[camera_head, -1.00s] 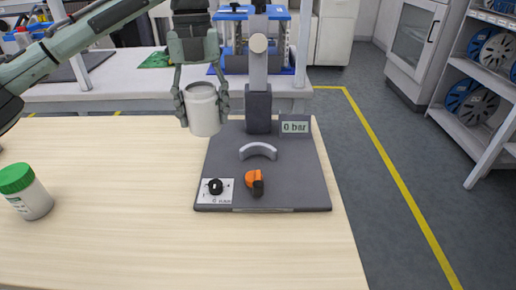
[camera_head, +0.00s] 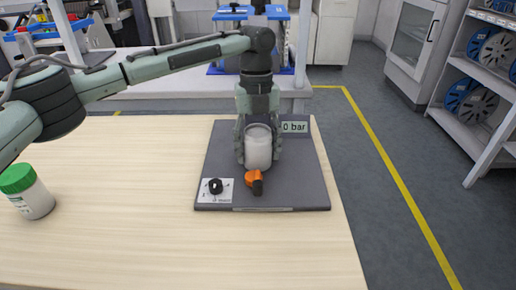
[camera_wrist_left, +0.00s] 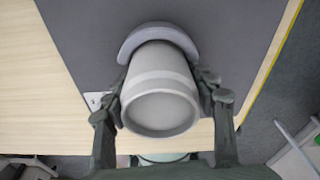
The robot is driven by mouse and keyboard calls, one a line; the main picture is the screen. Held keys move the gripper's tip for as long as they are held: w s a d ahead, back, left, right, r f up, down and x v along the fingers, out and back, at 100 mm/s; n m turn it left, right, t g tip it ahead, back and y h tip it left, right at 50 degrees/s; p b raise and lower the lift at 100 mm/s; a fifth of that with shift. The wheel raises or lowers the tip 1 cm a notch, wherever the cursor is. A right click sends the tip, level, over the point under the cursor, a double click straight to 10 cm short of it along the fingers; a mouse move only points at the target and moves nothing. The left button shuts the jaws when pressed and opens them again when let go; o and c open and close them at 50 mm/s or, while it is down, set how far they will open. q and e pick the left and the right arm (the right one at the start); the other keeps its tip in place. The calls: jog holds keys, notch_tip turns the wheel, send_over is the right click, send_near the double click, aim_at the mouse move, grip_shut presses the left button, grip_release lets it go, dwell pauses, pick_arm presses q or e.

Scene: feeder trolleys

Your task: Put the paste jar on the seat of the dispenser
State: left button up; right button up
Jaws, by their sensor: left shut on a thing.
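My left gripper (camera_head: 259,152) is shut on the paste jar (camera_head: 258,150), a pale grey-white open-looking cylinder held upright between its fingers. The jar is over the dark grey base of the dispenser (camera_head: 300,180), just behind the orange knob. In the left wrist view the jar (camera_wrist_left: 160,105) lies between both fingers, right against the curved grey seat (camera_wrist_left: 157,34) as seen from above. I cannot tell whether jar and seat touch, or whether the jar's bottom rests on the base. The seat is hidden in the head view. My right gripper is not in view.
A green-lidded white jar (camera_head: 27,191) stands at the left of the wooden table (camera_head: 120,235). The orange-and-black knob (camera_head: 255,181), a black dial (camera_head: 215,186) and a "0 bar" display (camera_head: 294,127) are on the dispenser. The table between green-lidded jar and dispenser is clear.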

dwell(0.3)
pick_arm(q)
jog(key=o, duration=1.4)
jog(key=r, duration=0.4)
jog(key=w+r, duration=0.1)
jog(key=r, duration=0.7)
jog(key=shift+w+a, duration=0.15)
jog(key=shift+w, duration=0.05)
